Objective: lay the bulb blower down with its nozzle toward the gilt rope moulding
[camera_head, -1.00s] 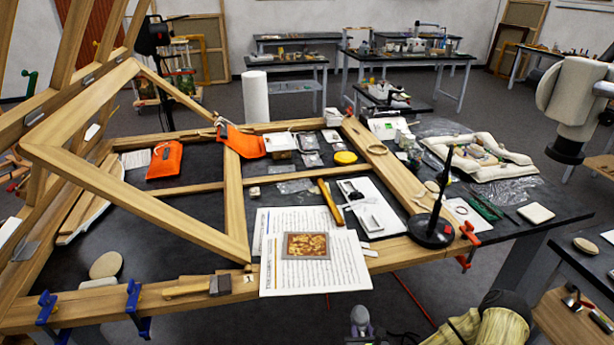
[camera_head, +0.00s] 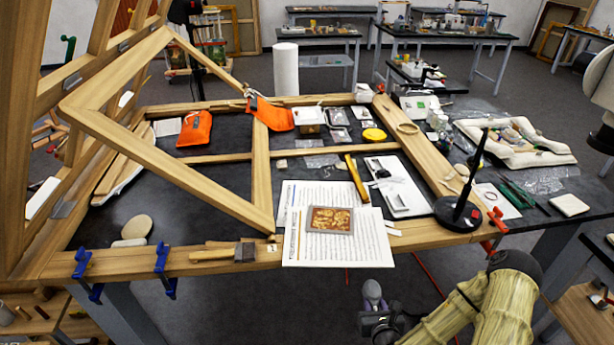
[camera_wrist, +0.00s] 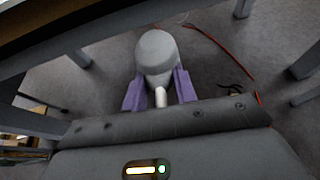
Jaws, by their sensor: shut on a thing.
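The bulb blower (camera_head: 373,292) is grey and rounded. My gripper (camera_head: 374,304) is shut on it, in front of the workbench's near edge, over the floor. In the wrist view the bulb blower (camera_wrist: 157,52) sits between the purple fingers of my gripper (camera_wrist: 158,82), and its pale nozzle points back toward the palm. A narrow golden bar (camera_head: 357,178) lies beside the white tray on the bench; it may be the gilt rope moulding, but I cannot tell its surface. A small gilt carved piece (camera_head: 331,219) lies on printed sheets.
The printed sheets (camera_head: 345,250) overlap the bench's near wooden rail. A black round-based stand (camera_head: 458,213) rises at the right corner near red clamps. A brush (camera_head: 222,254) and blue clamps (camera_head: 163,262) are on the left rail. Dark bench surface shows left of the sheets.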

